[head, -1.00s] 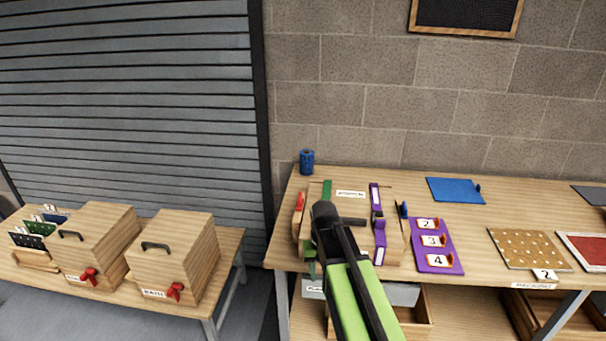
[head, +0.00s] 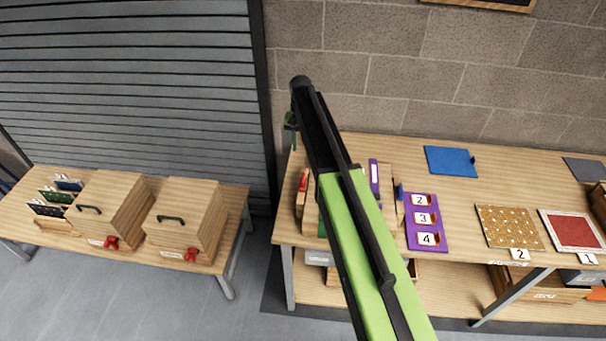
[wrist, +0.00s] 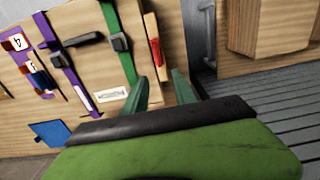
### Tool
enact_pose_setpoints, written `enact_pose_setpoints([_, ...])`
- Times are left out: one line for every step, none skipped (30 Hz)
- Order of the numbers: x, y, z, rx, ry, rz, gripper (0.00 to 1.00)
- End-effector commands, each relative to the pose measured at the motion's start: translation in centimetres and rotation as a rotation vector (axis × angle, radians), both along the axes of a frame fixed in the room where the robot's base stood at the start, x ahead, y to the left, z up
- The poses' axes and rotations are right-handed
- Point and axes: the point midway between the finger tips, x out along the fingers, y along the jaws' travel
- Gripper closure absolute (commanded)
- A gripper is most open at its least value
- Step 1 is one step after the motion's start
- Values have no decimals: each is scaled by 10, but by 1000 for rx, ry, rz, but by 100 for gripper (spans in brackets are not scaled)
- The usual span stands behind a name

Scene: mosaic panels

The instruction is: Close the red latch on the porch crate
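The porch crate (head: 312,210) is on the right workbench, mostly hidden behind my arm in the head view. Its light wooden top with a white label (wrist: 112,94) shows in the wrist view, crossed by a green strap (wrist: 118,42) and a purple strap (wrist: 62,60) with dark buckles. A red part (head: 303,182), perhaps the latch, sits along its left side; it also shows in the wrist view (wrist: 155,54). I cannot tell its position. My gripper (wrist: 166,90) is open, with two teal fingers apart and nothing between them. In the head view it hangs at the bench's back left corner.
Two closed wooden boxes (head: 185,212) with red latches stand on the left bench. A purple numbered panel (head: 424,222), a blue plate (head: 451,161), a dotted board (head: 508,227) and a red-topped panel (head: 572,231) lie on the right bench. The floor between benches is clear.

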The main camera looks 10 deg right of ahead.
Motion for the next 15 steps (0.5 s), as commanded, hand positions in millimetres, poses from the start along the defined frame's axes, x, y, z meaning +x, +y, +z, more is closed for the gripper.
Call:
enact_pose_setpoints([0,-3,-12,0,0,-3,67])
enact_pose_setpoints([0,-4,-17,0,0,-4,67])
enact_pose_setpoints([0,-5,-24,0,0,-6,67])
enact_pose_setpoints([0,-6,-30,0,0,-7,67])
enact_pose_setpoints([0,-7,-36,0,0,-8,67])
enact_pose_setpoints([0,-8,-44,0,0,-9,67])
enact_pose_setpoints([0,-9,-50,0,0,-10,67])
enact_pose_setpoints([0,-10,-56,0,0,-10,67])
enact_pose_setpoints([0,-11,-65,0,0,-11,67])
enact_pose_setpoints([0,-11,-71,0,0,-12,67])
enact_pose_setpoints([0,-11,-77,0,0,-12,67])
enact_pose_setpoints([0,-12,-85,0,0,-13,67])
enact_pose_setpoints([0,-12,-91,0,0,-13,67])
enact_pose_setpoints([0,-12,-97,0,0,-13,67])
enact_pose_setpoints([0,-12,-105,0,0,-13,67])
